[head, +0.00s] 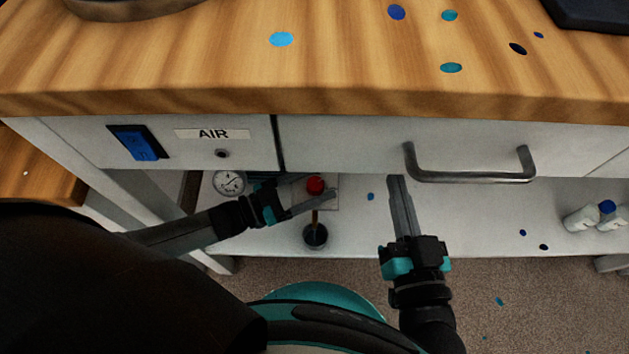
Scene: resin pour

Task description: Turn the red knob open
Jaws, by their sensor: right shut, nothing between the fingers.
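The red knob (315,185) shows below the front edge of the bench, above the lower shelf, with a brownish stem and a dark round cup-like part (315,235) below it. My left gripper (316,187) comes in from the left. Its fingers are apart, one on the far side and one on the near side of the knob. I cannot tell whether either finger touches it. My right gripper (397,180) is shut and empty, to the right of the knob, pointing toward the drawer front.
A wooden bench top (350,75) overhangs a drawer with a metal handle (470,177). An AIR label (212,134) and a blue switch (142,146) are at left. A round gauge (229,182) sits left of the knob.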

